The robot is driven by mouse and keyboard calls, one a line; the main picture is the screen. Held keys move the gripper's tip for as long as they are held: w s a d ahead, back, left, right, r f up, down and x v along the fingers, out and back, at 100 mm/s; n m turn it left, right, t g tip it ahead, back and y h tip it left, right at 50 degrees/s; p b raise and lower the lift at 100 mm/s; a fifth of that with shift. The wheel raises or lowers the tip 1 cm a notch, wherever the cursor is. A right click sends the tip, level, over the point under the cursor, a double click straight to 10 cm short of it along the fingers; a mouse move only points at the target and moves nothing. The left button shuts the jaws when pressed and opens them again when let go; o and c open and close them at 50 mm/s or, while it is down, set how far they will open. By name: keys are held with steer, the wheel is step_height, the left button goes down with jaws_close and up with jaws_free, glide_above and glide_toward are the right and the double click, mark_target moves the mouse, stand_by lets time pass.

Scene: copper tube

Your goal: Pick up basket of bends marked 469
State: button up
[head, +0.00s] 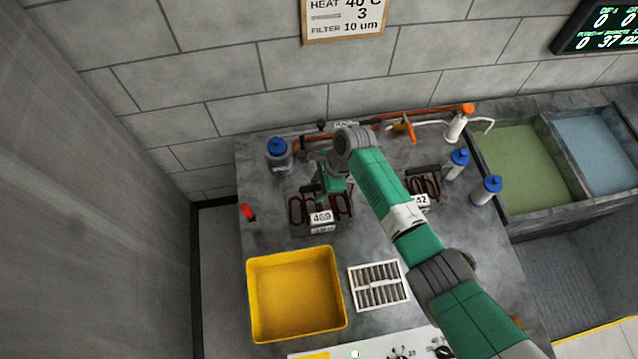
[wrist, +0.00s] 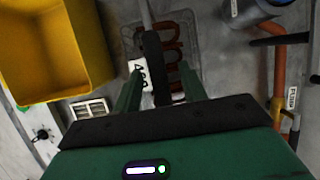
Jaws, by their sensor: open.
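The basket marked 469 (head: 314,229) stands on the grey bench, with its white 469 label facing front and reddish-brown copper bends in it. It also shows in the wrist view (wrist: 132,34), with its label left of centre. My gripper (head: 331,194) is above the basket in the head view and hides part of it. In the wrist view my gripper (wrist: 160,68) is open, its two green fingers on either side of the basket's dark handle grip (wrist: 152,65). I cannot tell whether either finger touches the grip.
A yellow bin (head: 297,335) and a white slotted tray (head: 380,286) stand in front. A second basket, its label ending in 42 (head: 422,200), is to the right, partly behind my arm. Blue-capped bottles (head: 278,157) and orange pipework (head: 390,124) are nearby. Two liquid-filled tanks (head: 525,165) lie right.

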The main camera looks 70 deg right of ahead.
steer(key=shift+f, duration=0.15)
steer(key=shift+c, duration=0.2)
jaws_close()
stand_by(1.3)
